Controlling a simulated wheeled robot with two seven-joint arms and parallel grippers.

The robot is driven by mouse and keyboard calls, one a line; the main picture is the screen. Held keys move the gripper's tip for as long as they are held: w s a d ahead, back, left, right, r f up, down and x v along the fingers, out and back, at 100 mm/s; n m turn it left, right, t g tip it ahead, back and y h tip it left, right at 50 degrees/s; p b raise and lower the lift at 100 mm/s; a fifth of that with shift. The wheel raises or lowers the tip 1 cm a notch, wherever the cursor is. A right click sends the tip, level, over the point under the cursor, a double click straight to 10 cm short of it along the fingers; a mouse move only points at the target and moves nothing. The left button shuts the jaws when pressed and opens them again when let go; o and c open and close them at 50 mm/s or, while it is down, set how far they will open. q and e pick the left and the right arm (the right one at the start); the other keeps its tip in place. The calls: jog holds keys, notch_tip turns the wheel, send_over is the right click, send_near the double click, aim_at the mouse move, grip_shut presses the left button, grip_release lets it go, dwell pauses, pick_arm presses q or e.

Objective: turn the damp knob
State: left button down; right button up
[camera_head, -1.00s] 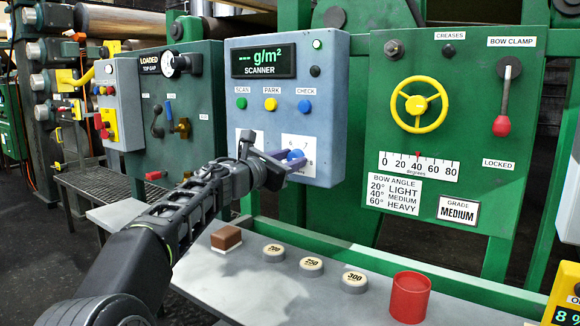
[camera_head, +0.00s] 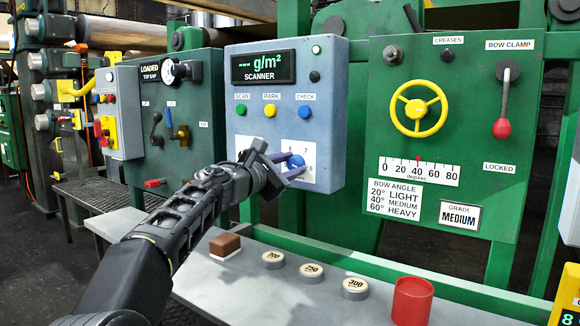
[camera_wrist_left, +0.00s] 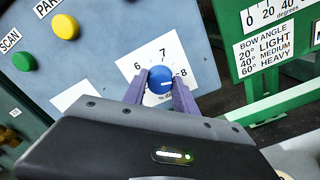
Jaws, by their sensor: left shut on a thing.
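The damp knob (camera_wrist_left: 160,79) is a small blue round knob with a white pointer mark. It sits on a white dial card with numbers such as 6, 7 and 8, low on the blue-grey scanner panel (camera_head: 262,152). In the head view the knob (camera_head: 296,161) shows at the tip of my left gripper (camera_head: 283,164). In the left wrist view the gripper's purple fingers (camera_wrist_left: 159,92) are on both sides of the knob, shut on it. Part of the dial card is hidden behind the gripper. My right gripper is not in view.
Above the knob are green, yellow and blue buttons (camera_head: 270,112). To the right is a green panel with a yellow handwheel (camera_head: 419,110) and a red-knobbed lever (camera_head: 502,128). Below, a grey shelf (camera_head: 240,290) holds several round weights, a brown block (camera_head: 225,245) and a red cylinder (camera_head: 411,300).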

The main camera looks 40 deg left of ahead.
pick_arm(q)
jog(key=c, duration=1)
grip_release()
jog(key=shift+s, duration=0.15)
jog(key=s, duration=0.7)
jog(key=shift+s, duration=0.25)
